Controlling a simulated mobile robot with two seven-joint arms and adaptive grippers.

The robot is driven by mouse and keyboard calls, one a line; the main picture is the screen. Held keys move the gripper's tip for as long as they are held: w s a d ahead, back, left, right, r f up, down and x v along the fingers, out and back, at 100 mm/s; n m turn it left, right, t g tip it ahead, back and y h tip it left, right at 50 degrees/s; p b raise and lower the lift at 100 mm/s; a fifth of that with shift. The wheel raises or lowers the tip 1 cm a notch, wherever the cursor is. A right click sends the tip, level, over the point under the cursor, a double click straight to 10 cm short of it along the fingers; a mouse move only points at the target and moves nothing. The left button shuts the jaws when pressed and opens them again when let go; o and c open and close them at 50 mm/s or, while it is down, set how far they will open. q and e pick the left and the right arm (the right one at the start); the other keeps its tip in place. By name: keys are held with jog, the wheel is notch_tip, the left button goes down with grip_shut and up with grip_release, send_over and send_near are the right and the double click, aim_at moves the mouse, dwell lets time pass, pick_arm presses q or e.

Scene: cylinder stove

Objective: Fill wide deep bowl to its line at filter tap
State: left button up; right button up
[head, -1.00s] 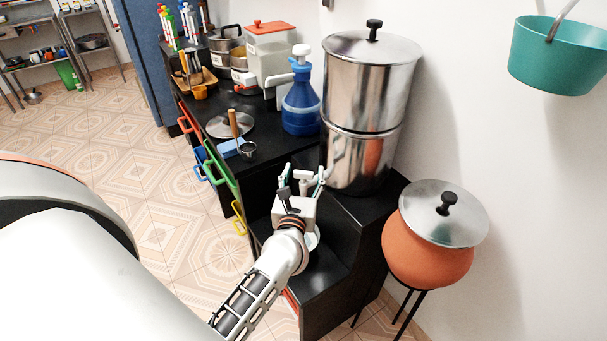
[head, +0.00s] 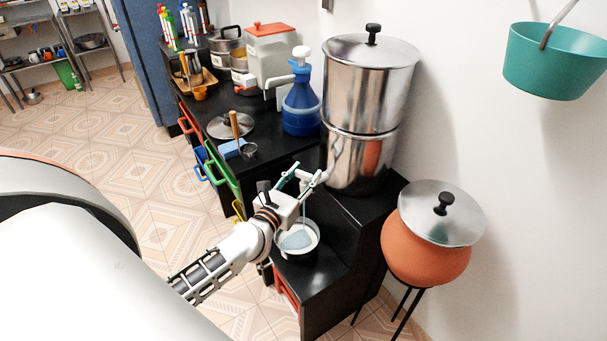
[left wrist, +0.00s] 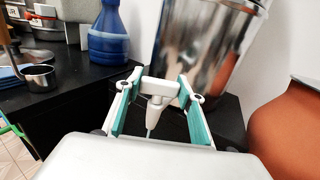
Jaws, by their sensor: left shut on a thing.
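The filter is a tall two-part steel cylinder (head: 365,85) with a lid, on the black counter; its lower part also shows in the left wrist view (left wrist: 205,50). The white tap (left wrist: 156,100) is at its lower front. My left gripper (head: 308,178) is shut on the tap's crossbar, its teal pads (left wrist: 160,96) on either side. A thin stream falls from the spout. The wide deep bowl (head: 283,254) stands upright on the lower black step under the tap, with bluish-grey water inside. I cannot make out its line. My right gripper is not in view.
A blue jug (head: 301,105), a flat steel lid (head: 231,124) and a wooden-handled ladle (head: 236,130) are on the counter to the left. A lidded clay pot (head: 427,245) stands on a black stand to the right. A teal bucket (head: 552,65) hangs above.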

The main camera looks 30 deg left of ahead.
pick_arm(q)
jog(key=m+h+b, duration=0.1)
jog(key=h, duration=0.1)
jog(key=f+m+h+b, duration=0.1)
jog(key=m+h+b, duration=0.1)
jog(key=h, duration=0.1)
jog(key=shift+f+g+b, duration=0.1)
jog(key=shift+g+b, duration=0.2)
jog(key=shift+m+h+b, duration=0.4)
jog(key=shift+h+b, duration=0.1)
jog(key=shift+m+h+b, duration=0.3)
jog(key=shift+h+b, duration=0.1)
jog(key=shift+b, duration=0.1)
jog(key=shift+g+h+b, duration=0.3)
jog(key=shift+b, duration=0.05)
jog(key=shift+r+m+h+b, duration=0.35)
jog(key=shift+m+h+b, duration=0.25)
jog(key=shift+r, duration=0.1)
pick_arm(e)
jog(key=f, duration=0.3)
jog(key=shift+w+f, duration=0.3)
pick_arm(q)
jog(key=shift+r, duration=0.15)
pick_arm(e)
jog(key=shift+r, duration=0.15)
pick_arm(q)
jog(key=o, duration=1.2)
jog(key=shift+c, duration=0.2)
